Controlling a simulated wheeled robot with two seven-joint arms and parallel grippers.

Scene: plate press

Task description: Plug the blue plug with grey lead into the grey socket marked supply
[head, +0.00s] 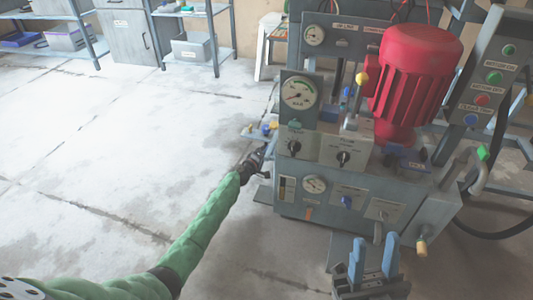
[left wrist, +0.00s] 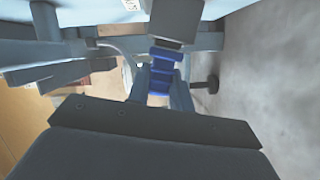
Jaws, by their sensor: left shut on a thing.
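My left gripper (head: 259,158) is at the left side of the press unit, where its fingertips are small and partly hidden in the head view. In the left wrist view, the left gripper (left wrist: 160,88) is shut on the blue plug (left wrist: 165,72). A grey block (left wrist: 178,22), which looks like the grey socket, is directly beyond the plug. The plug's far end meets or nearly meets it; I cannot tell whether it is inside. The supply marking cannot be read. My right gripper (head: 374,260) is open and empty in front of the unit.
The press unit (head: 320,207) carries gauges, knobs and a red motor (head: 415,70). A button panel (head: 490,80) stands at the right. A black hose (head: 500,233) curves at the lower right. The floor (head: 110,130) on the left is clear up to the shelves.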

